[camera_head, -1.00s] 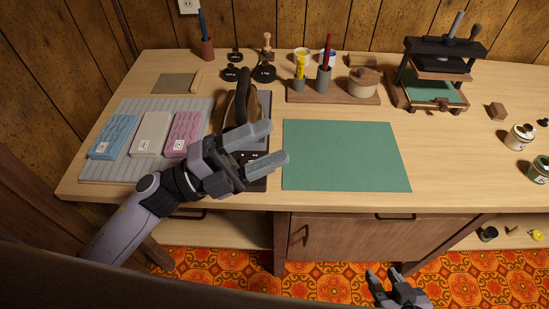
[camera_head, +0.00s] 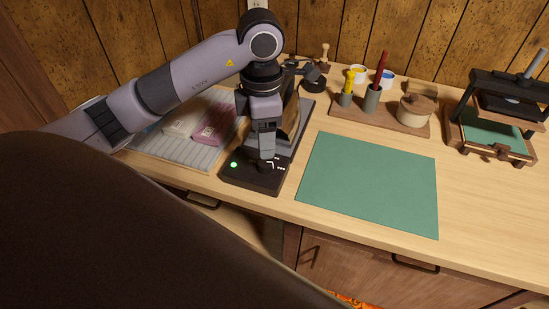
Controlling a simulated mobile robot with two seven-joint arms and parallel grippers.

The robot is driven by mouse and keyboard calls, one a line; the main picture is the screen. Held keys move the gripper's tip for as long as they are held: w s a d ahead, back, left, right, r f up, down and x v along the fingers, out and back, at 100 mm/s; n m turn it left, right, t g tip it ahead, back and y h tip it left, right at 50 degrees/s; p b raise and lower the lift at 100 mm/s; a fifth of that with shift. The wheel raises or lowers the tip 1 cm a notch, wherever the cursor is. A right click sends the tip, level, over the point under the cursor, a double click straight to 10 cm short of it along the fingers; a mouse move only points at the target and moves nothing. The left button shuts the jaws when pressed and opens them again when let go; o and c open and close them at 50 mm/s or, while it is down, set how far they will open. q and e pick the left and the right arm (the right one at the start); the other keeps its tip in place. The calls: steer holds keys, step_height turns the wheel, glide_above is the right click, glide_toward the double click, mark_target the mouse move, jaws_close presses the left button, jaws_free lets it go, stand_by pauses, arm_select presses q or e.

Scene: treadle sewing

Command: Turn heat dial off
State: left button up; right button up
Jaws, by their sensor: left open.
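A dark base unit (camera_head: 250,177) lies on the workbench to the left of the green mat. A small green light (camera_head: 233,165) glows on its front left, and white marks show on its right. A dark round heat dial (camera_head: 265,168) appears on the front top of the base, mostly hidden by my fingers. My left gripper (camera_head: 266,156) is open and points down over the dial; I cannot tell whether the fingers touch it. A brown tool with a dark handle (camera_head: 291,122) stands on the base behind my gripper, partly hidden. My right gripper is out of view.
The green mat (camera_head: 370,185) leaves flat free room on the right. A grey ribbed pad (camera_head: 180,155) with pale and pink blocks lies left, under my arm. A wooden holder (camera_head: 355,119) with pots stands behind, and a press (camera_head: 495,125) stands at right.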

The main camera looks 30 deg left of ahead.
mark_target(265, 162)
arm_select(q)
step_height(265, 162, down, 7)
steer(key=shift+r, duration=0.15)
steer(key=c, duration=1)
